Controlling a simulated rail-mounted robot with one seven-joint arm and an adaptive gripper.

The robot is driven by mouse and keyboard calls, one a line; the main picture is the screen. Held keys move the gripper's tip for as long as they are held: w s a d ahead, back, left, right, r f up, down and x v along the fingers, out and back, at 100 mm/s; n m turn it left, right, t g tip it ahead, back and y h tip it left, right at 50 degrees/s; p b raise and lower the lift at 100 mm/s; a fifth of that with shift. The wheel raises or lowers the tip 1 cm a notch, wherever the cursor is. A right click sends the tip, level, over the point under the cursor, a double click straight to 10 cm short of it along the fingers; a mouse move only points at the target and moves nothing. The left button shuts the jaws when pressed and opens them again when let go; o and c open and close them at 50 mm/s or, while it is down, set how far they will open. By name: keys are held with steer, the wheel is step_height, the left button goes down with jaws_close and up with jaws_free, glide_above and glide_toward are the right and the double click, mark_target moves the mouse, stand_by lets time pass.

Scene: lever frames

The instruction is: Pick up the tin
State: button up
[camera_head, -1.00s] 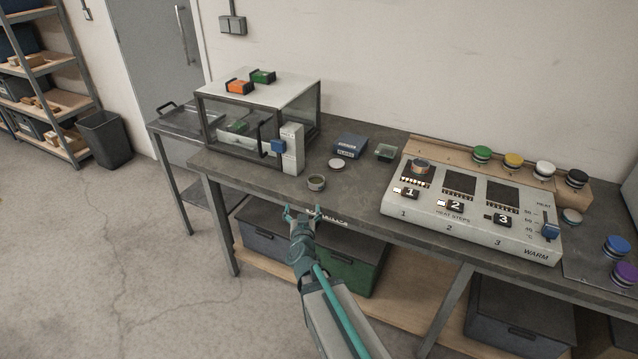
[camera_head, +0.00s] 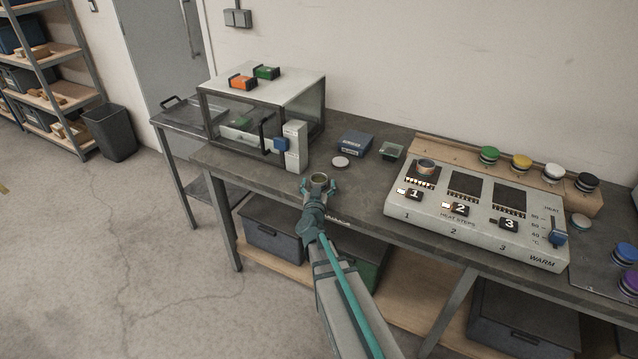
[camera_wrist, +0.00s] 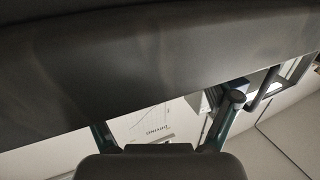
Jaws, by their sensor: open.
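A small round open tin (camera_head: 319,178) stands near the front edge of the grey bench, with its pale rim facing up. My gripper (camera_head: 319,188) is open at the tin's near side, with a fingertip at its left and another at its right. Whether the fingers touch it cannot be told. In the wrist view, the two fingers of my gripper (camera_wrist: 165,120) are spread apart. A large dark surface fills the top of that view, and the tin cannot be made out there. Another round tin (camera_head: 426,166) sits on plate 1 of the heat-step unit (camera_head: 400,208).
A glass-sided cabinet (camera_head: 312,112) with a grey post (camera_head: 294,146) stands left of the tin. Several coloured knobs stand at the right.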

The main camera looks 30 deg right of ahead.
mark_target(318, 183)
steer(key=x, duration=0.3)
steer(key=c, duration=1.3)
